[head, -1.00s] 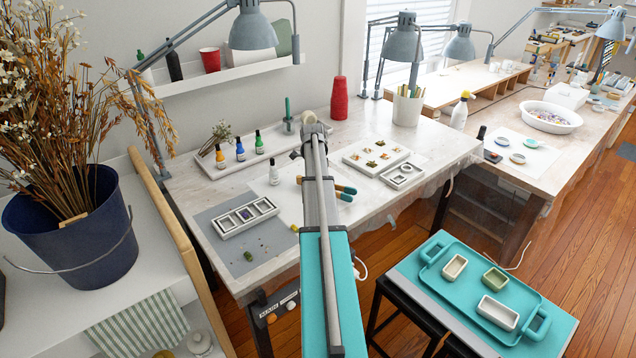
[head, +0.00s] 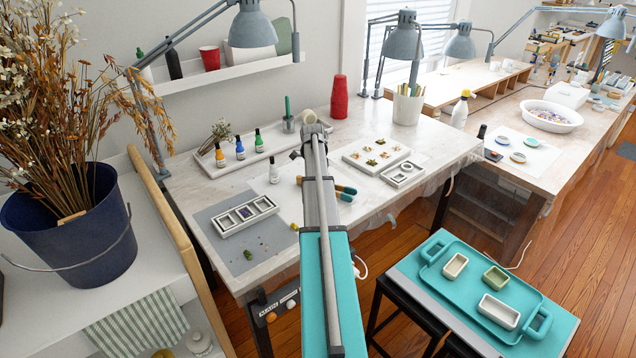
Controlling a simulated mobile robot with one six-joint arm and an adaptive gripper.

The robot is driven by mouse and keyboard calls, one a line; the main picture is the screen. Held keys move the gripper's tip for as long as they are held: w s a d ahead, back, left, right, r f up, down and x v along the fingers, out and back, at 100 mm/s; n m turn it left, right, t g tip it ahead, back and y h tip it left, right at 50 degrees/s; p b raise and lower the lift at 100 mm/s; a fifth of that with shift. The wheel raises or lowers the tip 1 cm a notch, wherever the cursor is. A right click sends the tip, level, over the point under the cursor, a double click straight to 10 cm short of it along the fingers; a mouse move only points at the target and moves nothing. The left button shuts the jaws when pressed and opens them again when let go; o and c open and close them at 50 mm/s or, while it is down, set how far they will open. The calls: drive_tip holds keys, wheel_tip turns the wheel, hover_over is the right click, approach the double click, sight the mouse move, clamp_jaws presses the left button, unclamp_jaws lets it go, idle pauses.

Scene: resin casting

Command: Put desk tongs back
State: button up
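A tool with teal and orange handles (head: 345,192), which looks like the tongs, shows just right of my arm over the worktable (head: 400,215). Its middle is hidden behind the arm, and a small orange bit shows on the arm's left side. I cannot tell whether it lies on the table or is held. My arm reaches up the middle of the head view, its far end over the back of the table. My gripper is hidden behind the arm, so its fingers do not show.
Left of the arm are a moulds tray (head: 245,217) on a grey mat (head: 225,262) and small bottles (head: 258,141). Right are a white tray of small pieces (head: 375,157), a pencil cup (head: 407,107) and a red cup stack (head: 339,98). A teal tray (head: 460,300) sits on a stool.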

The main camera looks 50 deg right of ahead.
drive_tip(key=shift+f+b, duration=0.3)
drive_tip(key=o, duration=0.6)
drive_tip(key=shift+o, duration=0.2)
drive_tip(key=shift+r, duration=0.15)
wheel_tip(320, 180, up, 8)
drive_tip(key=p, duration=0.9)
drive_tip(key=w+a+r+m+t+p, duration=0.1)
drive_tip(key=w+a+r+m+t, duration=0.1)
drive_tip(key=w+a, duration=0.7)
drive_tip(key=w+a+r+m+t+p, duration=0.2)
drive_tip(key=w+a+r, duration=0.1)
drive_tip(key=w+a, duration=0.6)
drive_tip(key=a, duration=0.2)
drive_tip(key=shift+w+a+t+h+p, duration=0.3)
drive_tip(key=shift+t+h, duration=0.1)
drive_tip(key=shift+r, duration=0.1)
